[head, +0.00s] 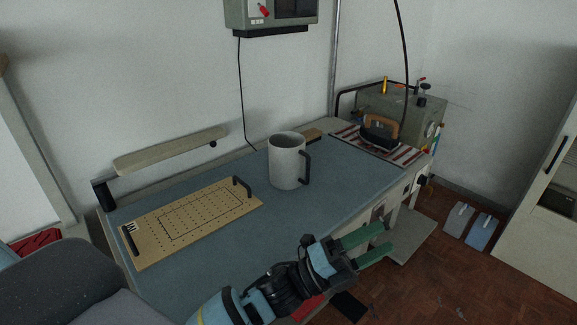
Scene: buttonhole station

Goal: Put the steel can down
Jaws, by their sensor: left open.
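A light grey can with a dark handle (287,163) stands upright on the blue-grey table (230,240), near its middle. It looks like the steel can. My left gripper (378,240) has green fingers that are spread apart with nothing between them. It is at the table's front edge, to the lower right of the can and clear of it. My right gripper does not show.
A perforated tan board (190,219) with dark handles lies left of the can. An iron (380,133) rests on a striped mat (408,157) at the table's far right, before a grey-green machine (400,105). The surface between can and front edge is clear.

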